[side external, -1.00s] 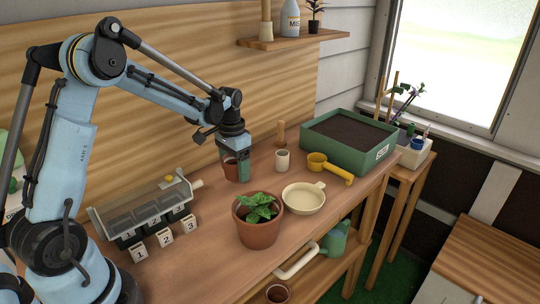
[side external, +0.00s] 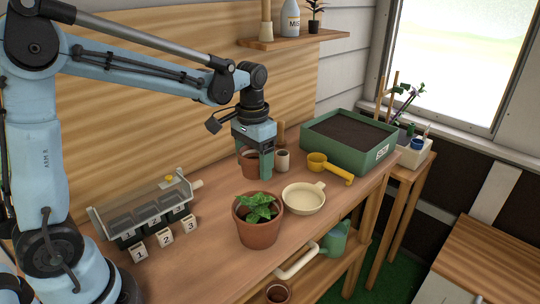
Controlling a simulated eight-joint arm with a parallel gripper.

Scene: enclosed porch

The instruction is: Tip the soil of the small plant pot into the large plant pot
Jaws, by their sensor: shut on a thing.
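My gripper (side external: 253,158) points down over the bench, shut on the small plant pot (side external: 247,162), a terracotta pot partly hidden by the green fingers. The small pot is upright; its soil does not show from this angle. The large plant pot (side external: 258,232) is terracotta, holds a leafy green plant and stands upright on the bench near the front edge. My gripper is behind the large pot in the picture, with the small pot apart from it. I cannot tell how far the small pot is above the bench top.
A cream dish (side external: 303,200) lies right of the large pot, with a yellow scoop (side external: 330,167) and a small beige cup (side external: 282,160) behind it. A green soil tray (side external: 350,143) stands at the back right. A seed tray (side external: 150,213) with numbered blocks is at left.

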